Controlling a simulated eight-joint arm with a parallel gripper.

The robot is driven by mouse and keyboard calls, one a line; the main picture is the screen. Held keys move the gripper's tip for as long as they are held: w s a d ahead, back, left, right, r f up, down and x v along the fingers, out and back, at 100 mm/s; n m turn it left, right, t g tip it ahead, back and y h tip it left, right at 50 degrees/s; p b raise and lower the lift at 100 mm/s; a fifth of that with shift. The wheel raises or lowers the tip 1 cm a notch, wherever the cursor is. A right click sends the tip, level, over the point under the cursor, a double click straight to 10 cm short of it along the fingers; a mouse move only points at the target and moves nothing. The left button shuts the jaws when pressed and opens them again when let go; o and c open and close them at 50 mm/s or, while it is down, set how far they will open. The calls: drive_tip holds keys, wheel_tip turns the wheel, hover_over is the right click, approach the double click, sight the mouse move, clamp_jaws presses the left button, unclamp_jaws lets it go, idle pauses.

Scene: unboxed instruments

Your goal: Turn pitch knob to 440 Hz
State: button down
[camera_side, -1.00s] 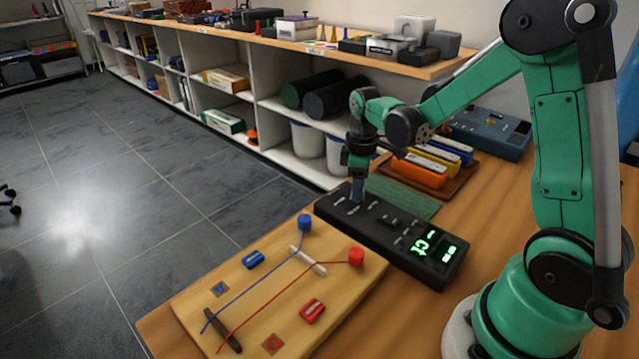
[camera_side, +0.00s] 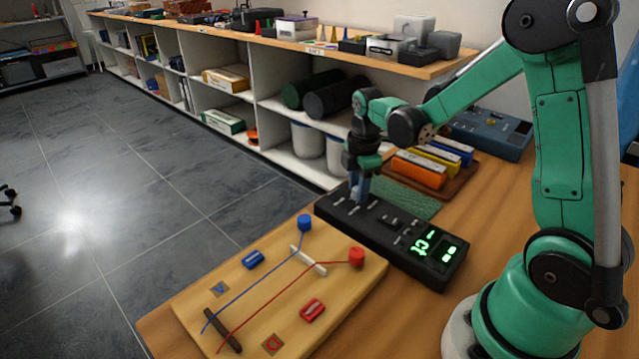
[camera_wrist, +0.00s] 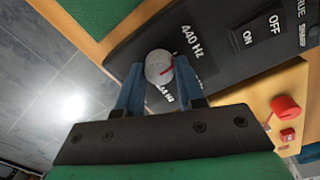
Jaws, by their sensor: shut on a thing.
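The pitch knob (camera_wrist: 159,67) is a round grey knob with a red pointer line, on a black tuner box (camera_side: 400,251). In the wrist view it sits between the blue fingers of my gripper (camera_wrist: 160,82), which is shut on it. The "440 HZ" label (camera_wrist: 192,41) is beside the knob, up and to the right of it. The red line points up and right, toward that label's side. Another label below the knob is partly hidden by my right finger. In the side view my gripper (camera_side: 357,190) reaches down to the far left end of the box.
An ON/OFF switch (camera_wrist: 259,31) lies farther along the box. Green digits (camera_side: 422,245) glow at its near end. A wooden board (camera_side: 190,303) with red and blue strings, pegs and blocks lies in front. A green mat (camera_side: 410,203) and a tray of coloured bars (camera_side: 420,172) lie behind.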

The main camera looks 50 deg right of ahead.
idle(0.4)
drive_tip(key=c, duration=0.5)
unclamp_jaws()
drive_tip(key=shift+c, duration=0.2)
drive_tip(key=shift+s+r, duration=0.1)
drive_tip(key=shift+r, duration=2.7)
drive_tip(key=shift+a, duration=0.1)
